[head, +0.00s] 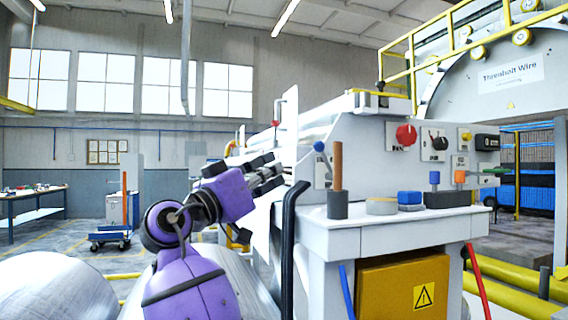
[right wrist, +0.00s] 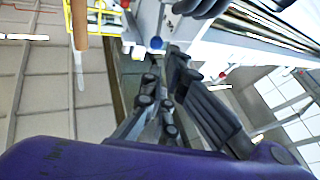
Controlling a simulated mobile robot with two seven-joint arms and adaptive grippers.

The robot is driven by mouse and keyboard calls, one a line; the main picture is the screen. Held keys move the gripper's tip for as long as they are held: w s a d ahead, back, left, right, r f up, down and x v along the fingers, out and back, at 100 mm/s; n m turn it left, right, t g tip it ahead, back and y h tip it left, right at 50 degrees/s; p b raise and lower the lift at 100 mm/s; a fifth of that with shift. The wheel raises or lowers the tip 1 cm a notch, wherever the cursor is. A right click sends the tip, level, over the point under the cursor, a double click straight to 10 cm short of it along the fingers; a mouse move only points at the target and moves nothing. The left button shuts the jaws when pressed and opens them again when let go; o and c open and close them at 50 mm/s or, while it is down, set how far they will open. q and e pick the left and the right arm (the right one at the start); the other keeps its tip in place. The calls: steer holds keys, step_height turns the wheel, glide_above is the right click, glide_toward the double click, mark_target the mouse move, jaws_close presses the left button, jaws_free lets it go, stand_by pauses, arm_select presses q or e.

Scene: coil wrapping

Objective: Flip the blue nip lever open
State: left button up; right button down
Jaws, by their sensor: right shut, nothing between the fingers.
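The blue nip lever (head: 320,147) has a blue ball knob on a short stem. It is mounted on a white plate on the machine's grey front panel, left of the red knob. In the right wrist view the blue ball (right wrist: 156,43) shows just beyond the fingertips. My right gripper (head: 277,172) is left of the lever in the head view, with its dark fingers pointing toward the machine. It is shut and holds nothing. In the right wrist view the gripper (right wrist: 167,66) appears apart from the ball, though the exact gap is hard to tell. My left gripper is not in view.
A wooden-handled tool (head: 338,165) stands upright on the machine's shelf (head: 400,226) near the lever. A red knob (head: 406,135) and a black switch (head: 438,141) are on the panel. A black curved bar (head: 290,240) rises below the gripper. Large metal coils (head: 55,290) lie at lower left.

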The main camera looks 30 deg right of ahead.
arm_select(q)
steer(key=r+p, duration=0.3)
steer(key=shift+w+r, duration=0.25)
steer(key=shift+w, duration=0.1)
arm_select(e)
steer(key=x, duration=1.2)
steer(key=shift+d+r, duration=0.2)
steer(key=shift+d, duration=0.05)
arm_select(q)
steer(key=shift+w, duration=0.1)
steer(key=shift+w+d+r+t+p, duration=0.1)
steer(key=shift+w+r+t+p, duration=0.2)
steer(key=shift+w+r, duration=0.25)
arm_select(e)
steer(key=shift+d+r+m+y, duration=0.15)
steer(key=shift+r+m+y, duration=0.15)
steer(key=shift+r, duration=0.05)
